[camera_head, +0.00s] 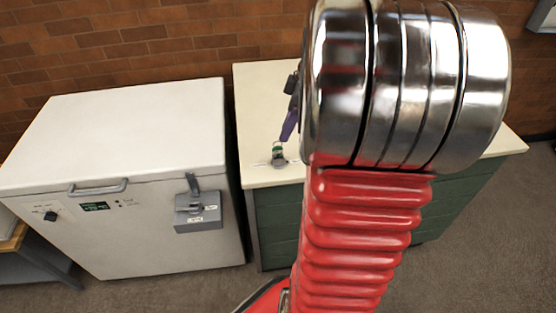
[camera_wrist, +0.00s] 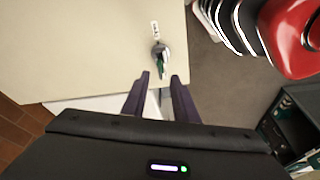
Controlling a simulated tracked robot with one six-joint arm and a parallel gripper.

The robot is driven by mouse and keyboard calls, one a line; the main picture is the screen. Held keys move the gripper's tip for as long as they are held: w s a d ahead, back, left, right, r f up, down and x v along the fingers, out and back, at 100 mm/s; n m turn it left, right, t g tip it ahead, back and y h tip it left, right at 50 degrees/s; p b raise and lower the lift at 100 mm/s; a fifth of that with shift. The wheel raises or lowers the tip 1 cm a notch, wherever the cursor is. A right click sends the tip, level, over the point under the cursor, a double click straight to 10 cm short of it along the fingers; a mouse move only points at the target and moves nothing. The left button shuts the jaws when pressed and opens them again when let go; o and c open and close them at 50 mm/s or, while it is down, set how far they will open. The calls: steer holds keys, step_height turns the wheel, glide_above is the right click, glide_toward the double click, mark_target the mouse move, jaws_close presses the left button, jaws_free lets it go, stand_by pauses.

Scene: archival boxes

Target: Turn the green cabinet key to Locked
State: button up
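The green cabinet key (camera_head: 277,149) sits in a small grey lock on the cream top of the green cabinet (camera_head: 275,222), near its front left corner. In the wrist view the key (camera_wrist: 161,64) shows as a small green piece by the metal lock, just beyond my fingertips. A small white label lies past the lock; its text is too small to read. My gripper (camera_head: 289,124) has purple fingers and is behind and above the key in the head view. In the wrist view my gripper (camera_wrist: 160,77) is open, with an empty gap between the fingertips.
A white chest freezer (camera_head: 120,135) with a grey latch box (camera_head: 198,211) stands left of the cabinet. A brick wall (camera_head: 150,40) is behind. My red and chrome arm hides much of the cabinet. The cream top (camera_wrist: 80,50) around the lock is clear.

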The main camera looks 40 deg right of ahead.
mark_target(279, 160)
steer(key=shift+w+a+f+n+g+y, duration=0.15)
steer(key=shift+w+f+n, duration=0.15)
steer(key=shift+f+n, duration=0.65)
steer(key=shift+w+a+f+n+g+y, duration=0.15)
steer(key=shift+w+f+n, duration=0.2)
steer(key=shift+f, duration=1.2)
steer(key=shift+w+a+f+n+g+y, duration=0.2)
steer(key=shift+f+n, duration=0.5)
steer(key=shift+f, duration=0.55)
steer(key=shift+c, duration=0.4)
jaws_close()
